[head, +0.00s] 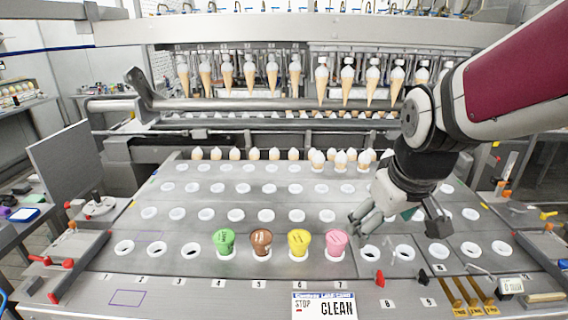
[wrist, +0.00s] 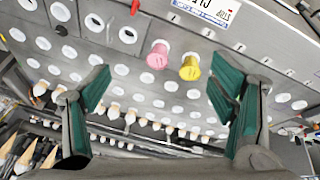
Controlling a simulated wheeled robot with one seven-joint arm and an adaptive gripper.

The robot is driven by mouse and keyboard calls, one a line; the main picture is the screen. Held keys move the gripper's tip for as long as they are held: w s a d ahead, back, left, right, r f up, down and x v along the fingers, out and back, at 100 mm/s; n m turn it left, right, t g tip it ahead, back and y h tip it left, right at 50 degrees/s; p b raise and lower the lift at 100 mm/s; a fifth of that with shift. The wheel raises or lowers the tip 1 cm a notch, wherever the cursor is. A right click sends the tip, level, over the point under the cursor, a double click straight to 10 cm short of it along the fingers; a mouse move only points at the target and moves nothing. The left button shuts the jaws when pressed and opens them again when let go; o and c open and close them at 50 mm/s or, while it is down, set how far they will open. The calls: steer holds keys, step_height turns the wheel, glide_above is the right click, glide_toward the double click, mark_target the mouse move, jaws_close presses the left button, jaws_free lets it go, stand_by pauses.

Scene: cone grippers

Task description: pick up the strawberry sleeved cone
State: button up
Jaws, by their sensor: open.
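The strawberry sleeved cone is the pink one (head: 336,244), standing in a holder of the front row above number 7. It also shows in the wrist view (wrist: 158,55), near the top middle and next to the yellow cone. My gripper (head: 402,222) is to the right of the pink cone in the head view, above the plate and apart from the cone. In the wrist view my gripper (wrist: 165,95) has its green-padded fingers spread wide with nothing between them.
Yellow (head: 299,243), brown (head: 261,243) and green (head: 224,241) sleeved cones stand left of the pink one. Empty white-rimmed holes (head: 297,215) fill the plate (head: 180,230). Bare cones (head: 273,153) line the back; others hang above. A red knob (head: 380,279) is at front.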

mark_target(340, 239)
steer(key=w+f+n+y, duration=0.1)
steer(key=w+f, duration=0.5)
steer(key=f, duration=0.1)
steer(key=w+f+n+y, duration=0.1)
steer(key=w+f, duration=0.6)
steer(key=w+d+f+t+y, duration=0.1)
steer(key=w+f, duration=0.5)
steer(key=f, duration=0.1)
steer(key=shift+w+d+f+n+y, duration=0.1)
steer(key=shift+w+f+n+y, duration=0.15)
steer(key=shift+w+n+y, duration=0.15)
steer(key=x, duration=0.4)
steer(key=shift+s+a, duration=0.15)
steer(key=shift+a, duration=0.1)
steer(key=shift+w+a+f, duration=0.15)
steer(key=shift+w+f, duration=0.2)
steer(key=shift+f, duration=0.1)
steer(key=c, duration=1.3)
